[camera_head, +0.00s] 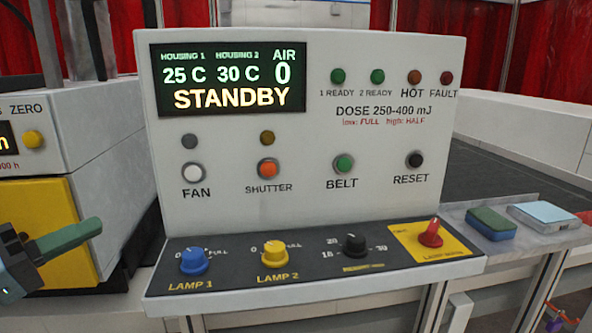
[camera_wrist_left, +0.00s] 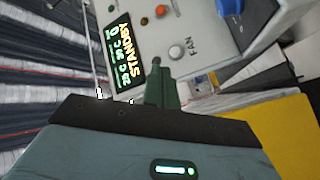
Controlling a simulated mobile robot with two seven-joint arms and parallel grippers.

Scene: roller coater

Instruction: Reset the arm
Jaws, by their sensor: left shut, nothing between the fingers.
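My left gripper (camera_head: 72,240) comes in at the left edge of the head view. Its green fingers are shut with nothing between them, and they point right, short of the control panel (camera_head: 300,215). In the left wrist view the closed green fingers (camera_wrist_left: 164,90) show in front of the panel, near the display and the FAN button (camera_wrist_left: 177,52). They appear apart from the panel. My right gripper is in neither view.
The panel display (camera_head: 230,80) reads STANDBY. Knobs line its lower ledge, with a red knob (camera_head: 431,233) at the right. A yellow box front (camera_head: 45,225) stands close behind my left gripper. A green-blue sponge (camera_head: 491,223) lies on the right.

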